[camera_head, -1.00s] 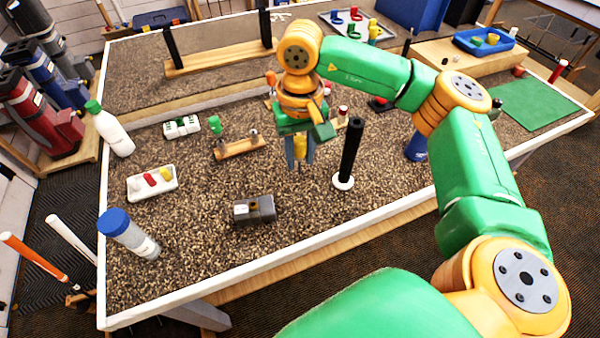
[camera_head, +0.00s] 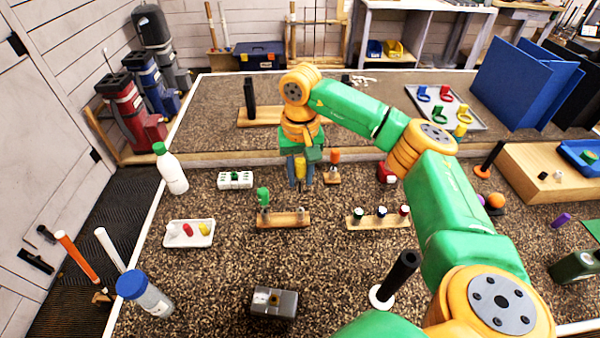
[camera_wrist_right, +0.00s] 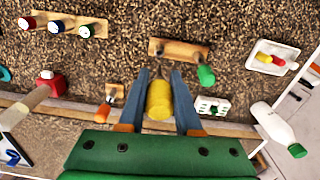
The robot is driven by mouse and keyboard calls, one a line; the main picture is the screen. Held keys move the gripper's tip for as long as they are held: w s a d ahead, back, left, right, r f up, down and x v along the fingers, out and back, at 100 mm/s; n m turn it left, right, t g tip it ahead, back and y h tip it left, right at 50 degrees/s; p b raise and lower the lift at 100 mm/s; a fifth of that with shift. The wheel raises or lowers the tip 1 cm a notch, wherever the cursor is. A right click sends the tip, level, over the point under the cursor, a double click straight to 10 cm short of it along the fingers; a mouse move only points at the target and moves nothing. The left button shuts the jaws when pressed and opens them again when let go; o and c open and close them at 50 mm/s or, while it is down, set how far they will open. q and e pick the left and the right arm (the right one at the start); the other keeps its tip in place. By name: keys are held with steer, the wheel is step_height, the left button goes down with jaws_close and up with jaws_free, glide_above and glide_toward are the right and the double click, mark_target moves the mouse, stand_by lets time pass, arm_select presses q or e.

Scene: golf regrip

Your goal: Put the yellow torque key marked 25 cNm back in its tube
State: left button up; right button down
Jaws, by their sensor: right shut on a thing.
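My right gripper (camera_head: 300,184) is shut on a yellow key (camera_head: 300,167), which shows as a yellow cylinder between the fingers in the wrist view (camera_wrist_right: 158,99). It is held above the bench, and its lower end and any marking cannot be made out. Just in front of the gripper in the head view, a wooden rack (camera_head: 283,220) carries a green-handled key (camera_head: 263,196) at its left end and a bare metal piece (camera_head: 302,213) at its right end. The rack also shows ahead of the fingers in the wrist view (camera_wrist_right: 180,51). My left gripper is not in view.
A rack of capped pieces (camera_head: 378,220) stands to the right. A small stand with an orange handle (camera_head: 334,157) is behind the gripper. A white tray (camera_head: 190,241), a white bottle (camera_head: 172,173), a grey block (camera_head: 274,302) and a black upright grip (camera_head: 396,280) stand around. Bench between is clear.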

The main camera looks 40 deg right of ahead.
steer(key=b, duration=0.4)
glide_above(300, 212)
step_height(300, 212, down, 6)
steer(key=shift+r, duration=0.1)
steer(key=shift+w+d, duration=0.1)
steer(key=shift+p, duration=0.3)
stand_by(0.8)
stand_by(0.4)
steer(key=shift+f+b, duration=0.4)
steer(key=shift+f, duration=0.05)
steer(key=shift+f+b, duration=1.35)
steer(key=shift+f, duration=0.4)
steer(key=c, duration=0.5)
jaws_free()
